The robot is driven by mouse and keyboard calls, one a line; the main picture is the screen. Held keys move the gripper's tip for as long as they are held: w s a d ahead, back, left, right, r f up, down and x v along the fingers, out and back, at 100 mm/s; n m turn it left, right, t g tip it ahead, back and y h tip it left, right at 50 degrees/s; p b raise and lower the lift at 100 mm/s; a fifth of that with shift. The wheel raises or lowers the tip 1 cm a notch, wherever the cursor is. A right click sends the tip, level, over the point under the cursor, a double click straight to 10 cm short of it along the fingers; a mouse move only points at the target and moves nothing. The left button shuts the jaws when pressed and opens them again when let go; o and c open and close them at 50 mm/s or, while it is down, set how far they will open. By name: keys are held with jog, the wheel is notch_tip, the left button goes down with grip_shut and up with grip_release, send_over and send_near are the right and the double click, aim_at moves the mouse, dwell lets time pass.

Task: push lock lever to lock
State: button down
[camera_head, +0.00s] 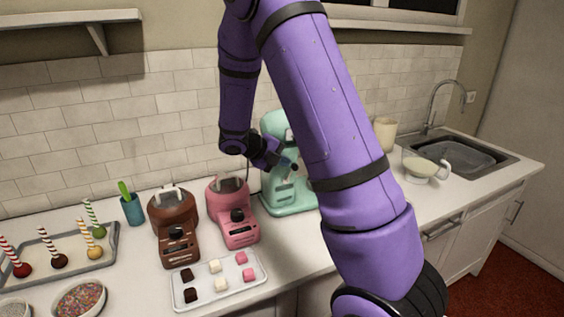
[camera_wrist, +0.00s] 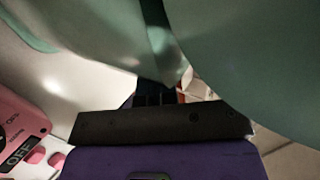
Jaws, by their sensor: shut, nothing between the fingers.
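The mint-green stand mixer (camera_head: 289,196) stands on the counter, partly hidden behind my purple arm in the head view. Its smooth green body (camera_wrist: 250,55) fills the upper part of the wrist view, close to the camera. My gripper (camera_head: 286,163) is at the left side of the mixer, between its head and base. In the wrist view my dark fingers (camera_wrist: 155,99) are together and empty, close to the green body. I cannot tell whether they touch it. I cannot make out the lock lever in either view.
A pink melting pot (camera_head: 233,212) and a brown one (camera_head: 181,228) stand left of the mixer. A white tray (camera_head: 207,299) of small cubes lies in front. A white bowl (camera_head: 419,169) and the sink are at the right.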

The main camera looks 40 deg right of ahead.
jog(key=shift+r, duration=0.1)
jog(key=shift+r, duration=0.7)
jog(key=shift+r, duration=0.1)
jog(key=a+r, duration=0.3)
jog(key=r, duration=1)
jog(key=shift+w+r, duration=0.2)
jog(key=shift+r, duration=0.05)
